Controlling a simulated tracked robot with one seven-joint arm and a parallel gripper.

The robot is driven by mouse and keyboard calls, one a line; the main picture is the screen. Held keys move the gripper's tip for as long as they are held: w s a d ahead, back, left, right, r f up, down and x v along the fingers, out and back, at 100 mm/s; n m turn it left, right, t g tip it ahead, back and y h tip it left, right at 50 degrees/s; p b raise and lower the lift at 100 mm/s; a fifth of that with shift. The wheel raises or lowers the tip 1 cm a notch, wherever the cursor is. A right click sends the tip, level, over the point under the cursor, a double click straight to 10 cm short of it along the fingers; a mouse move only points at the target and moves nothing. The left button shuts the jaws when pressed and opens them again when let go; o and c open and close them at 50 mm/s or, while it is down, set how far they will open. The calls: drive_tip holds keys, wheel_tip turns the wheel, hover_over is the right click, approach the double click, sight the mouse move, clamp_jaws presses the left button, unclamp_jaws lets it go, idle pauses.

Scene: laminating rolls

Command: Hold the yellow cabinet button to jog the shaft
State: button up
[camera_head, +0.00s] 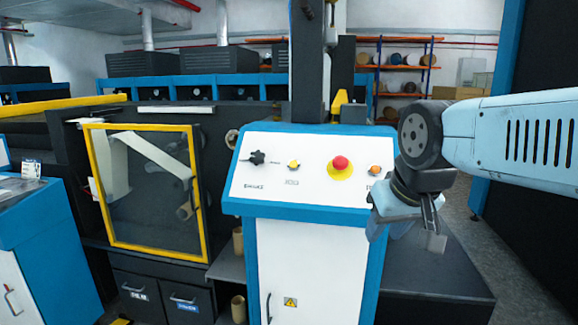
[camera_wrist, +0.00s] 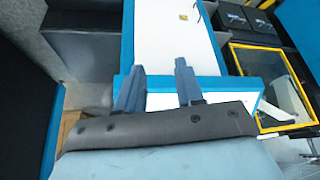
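The yellow button (camera_head: 294,165) sits on the sloped white control panel (camera_head: 262,188) of a blue-edged cabinet. It lies between a black star-shaped knob (camera_head: 257,157) and a red mushroom button (camera_head: 340,163) on a yellow disc. My gripper (camera_head: 410,234) hangs at the panel's right end, to the right of and well apart from the yellow button. In the wrist view its two fingers (camera_wrist: 158,88) stand apart with nothing between them. The yellow button cannot be made out in the wrist view. I cannot clearly pick out the shaft.
An orange button (camera_head: 375,170) is at the panel's right, close to my gripper. A yellow-framed guard window (camera_head: 202,190) stands left of the cabinet, with web material and a roll behind it. A dark column (camera_head: 308,70) rises behind the panel. The space in front of the panel looks clear.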

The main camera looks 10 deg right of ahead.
clamp_jaws()
idle(1.2)
